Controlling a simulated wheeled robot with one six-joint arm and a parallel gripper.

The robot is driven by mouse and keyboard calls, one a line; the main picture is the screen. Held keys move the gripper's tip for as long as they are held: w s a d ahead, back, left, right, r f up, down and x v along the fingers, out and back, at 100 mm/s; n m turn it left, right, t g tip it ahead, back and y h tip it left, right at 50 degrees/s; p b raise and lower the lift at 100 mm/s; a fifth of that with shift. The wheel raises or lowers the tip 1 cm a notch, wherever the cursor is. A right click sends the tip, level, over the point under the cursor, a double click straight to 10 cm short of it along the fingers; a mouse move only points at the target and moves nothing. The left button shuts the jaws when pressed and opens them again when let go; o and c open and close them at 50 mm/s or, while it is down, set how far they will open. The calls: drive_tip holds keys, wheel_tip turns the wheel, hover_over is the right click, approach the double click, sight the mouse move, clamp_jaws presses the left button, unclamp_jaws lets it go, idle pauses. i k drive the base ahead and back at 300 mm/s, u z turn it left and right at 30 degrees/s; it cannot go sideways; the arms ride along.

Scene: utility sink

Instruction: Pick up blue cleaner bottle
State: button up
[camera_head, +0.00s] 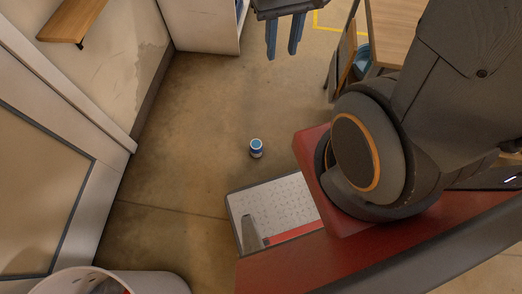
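A small blue and white cylindrical thing (256,148) stands on the concrete floor near the middle of the view. It is seen from above and looks like the blue cleaner bottle, but no label can be read. My gripper (282,54) is at the top of the view, with its two blue fingers pointing down and spread apart. Nothing is between them. In the picture it is well above the bottle and slightly right of it, not touching it.
A white wall (110,60) and a wooden shelf (72,20) are on the left. A white bin (110,283) is at the lower left. A wooden table (398,30) is at the upper right, with a blue thing (361,62) beside it. The floor around the bottle is clear.

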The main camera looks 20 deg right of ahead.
sight(256, 148)
drive_tip(key=z, duration=0.6)
drive_tip(key=k, duration=0.65)
drive_tip(key=z, duration=0.75)
drive_tip(key=k, duration=0.55)
